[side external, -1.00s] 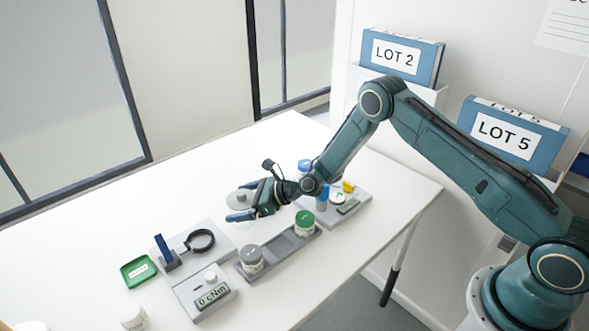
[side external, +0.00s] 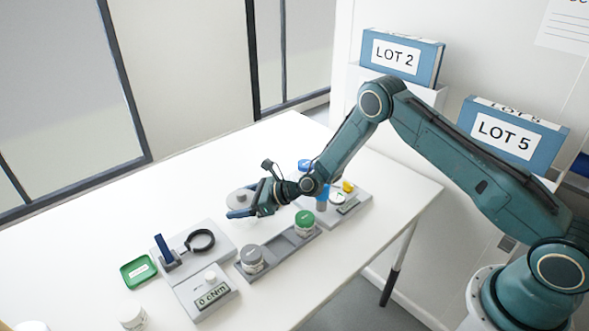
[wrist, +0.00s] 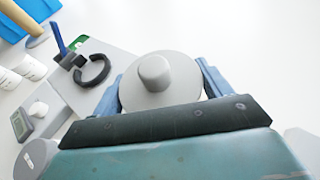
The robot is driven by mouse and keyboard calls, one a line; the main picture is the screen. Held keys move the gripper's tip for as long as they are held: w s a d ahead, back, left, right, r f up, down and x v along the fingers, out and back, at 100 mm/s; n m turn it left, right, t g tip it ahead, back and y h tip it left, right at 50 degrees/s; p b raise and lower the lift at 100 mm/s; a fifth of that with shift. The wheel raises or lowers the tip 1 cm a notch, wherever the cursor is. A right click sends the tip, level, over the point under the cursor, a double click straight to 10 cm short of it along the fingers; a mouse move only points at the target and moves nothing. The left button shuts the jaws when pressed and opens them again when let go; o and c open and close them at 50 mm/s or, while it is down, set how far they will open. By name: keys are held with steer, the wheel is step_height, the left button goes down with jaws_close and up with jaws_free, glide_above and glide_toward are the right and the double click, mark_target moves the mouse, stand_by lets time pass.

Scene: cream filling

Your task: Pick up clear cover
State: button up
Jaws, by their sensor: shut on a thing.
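The clear cover, a pale grey disc with a round knob on top, lies at table level in the side view (side external: 237,199). It shows large in the wrist view (wrist: 160,75), with its knob facing the camera. My gripper (side external: 245,201) is shut on the cover. In the wrist view its blue fingers stand on the left and right of the disc's rim. The near edge of the disc is hidden behind the dark gripper bar. I cannot tell whether the cover is clear of the table.
A grey torque station (side external: 205,284) with a black ring (side external: 200,240) stands front left, beside a green tray (side external: 138,271). A grey rack (side external: 279,254) holds a grey-lidded jar (side external: 252,260) and a green-lidded jar (side external: 304,223). The white table (side external: 95,230) is clear at left.

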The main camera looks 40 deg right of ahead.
steer(key=shift+r, duration=0.1)
step_height(320, 180, up, 20)
stand_by(0.9)
stand_by(0.5)
steer(key=m+t+h, duration=0.3)
steer(key=m+h, duration=0.2)
glide_above(305, 163)
step_height(305, 163, down, 10)
steer(key=shift+f, duration=0.1)
steer(key=shift+f, duration=0.15)
steer(key=shift+f, duration=2.75)
steer(key=shift+f, duration=0.6)
